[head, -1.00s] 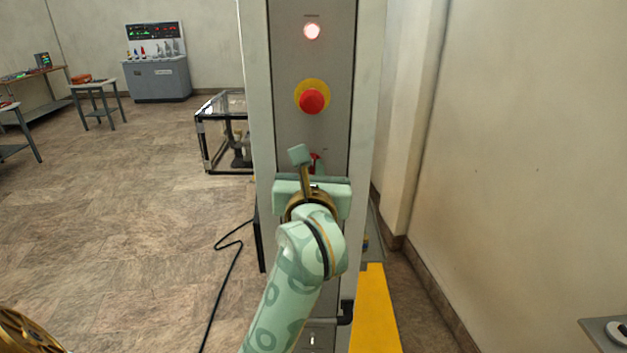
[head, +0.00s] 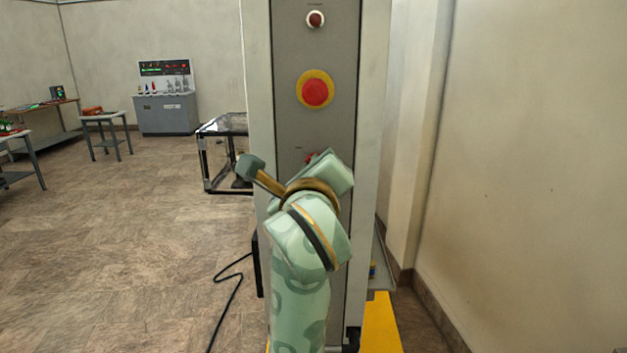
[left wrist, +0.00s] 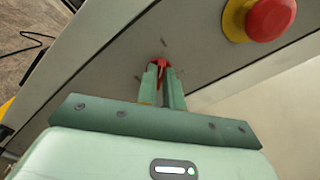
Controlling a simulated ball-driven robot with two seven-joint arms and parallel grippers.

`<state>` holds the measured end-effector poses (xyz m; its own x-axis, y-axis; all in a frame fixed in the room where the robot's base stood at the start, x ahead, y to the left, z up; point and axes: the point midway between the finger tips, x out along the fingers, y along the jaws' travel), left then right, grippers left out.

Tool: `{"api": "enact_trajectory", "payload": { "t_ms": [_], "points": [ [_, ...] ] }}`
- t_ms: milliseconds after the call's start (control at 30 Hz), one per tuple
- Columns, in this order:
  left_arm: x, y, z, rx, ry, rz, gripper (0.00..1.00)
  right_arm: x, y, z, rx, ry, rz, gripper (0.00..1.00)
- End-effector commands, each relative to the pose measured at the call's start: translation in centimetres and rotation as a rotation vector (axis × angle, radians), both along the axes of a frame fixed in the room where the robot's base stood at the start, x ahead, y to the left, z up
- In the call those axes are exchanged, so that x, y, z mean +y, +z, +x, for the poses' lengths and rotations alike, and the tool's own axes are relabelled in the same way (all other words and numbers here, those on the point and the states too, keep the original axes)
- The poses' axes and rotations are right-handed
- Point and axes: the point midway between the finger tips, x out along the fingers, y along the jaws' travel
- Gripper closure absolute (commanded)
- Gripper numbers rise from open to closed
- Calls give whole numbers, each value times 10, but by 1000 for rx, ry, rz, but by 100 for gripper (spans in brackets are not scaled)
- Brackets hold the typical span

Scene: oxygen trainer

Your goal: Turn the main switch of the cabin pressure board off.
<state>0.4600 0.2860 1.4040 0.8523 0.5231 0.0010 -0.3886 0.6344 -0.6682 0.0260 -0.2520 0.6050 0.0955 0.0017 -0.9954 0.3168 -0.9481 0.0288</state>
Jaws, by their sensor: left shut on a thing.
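The board (head: 287,135) is a tall grey panel in a pale frame, straight ahead in the head view. Its main switch (head: 310,158) has a red handle below the red button, mostly hidden behind my gripper. In the left wrist view the red handle (left wrist: 160,63) shows between my fingertips. My left gripper (head: 321,160) is shut on it, with its body tilted, right end up in the head view. The round lamp (head: 316,19) at the top of the panel is dark red, unlit. My right gripper is not in view.
A red mushroom button (head: 315,93) on a yellow ring sits just above the switch. A glass-sided case (head: 222,150) stands behind on the left. A black cable (head: 232,290) lies on the floor. A bare wall (head: 530,150) is on the right; the left floor is largely open.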

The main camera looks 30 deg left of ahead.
Motion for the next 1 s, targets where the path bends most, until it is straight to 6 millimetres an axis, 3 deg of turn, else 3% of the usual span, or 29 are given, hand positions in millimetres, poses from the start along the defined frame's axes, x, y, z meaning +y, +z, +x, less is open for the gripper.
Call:
{"api": "enact_trajectory", "payload": {
  "t_ms": [700, 733, 800, 1000],
  "points": [
    [0, 0, 0, -37, -1, -59, 100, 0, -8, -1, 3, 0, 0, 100],
    [0, 0, 0, -37, -1, -59, 83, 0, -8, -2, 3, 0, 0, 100],
    [0, 0, 0, -37, -1, -58, 69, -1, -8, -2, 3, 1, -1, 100],
    [0, 0, 0, -37, -1, -58, 69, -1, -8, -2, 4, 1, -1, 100]
  ]
}}
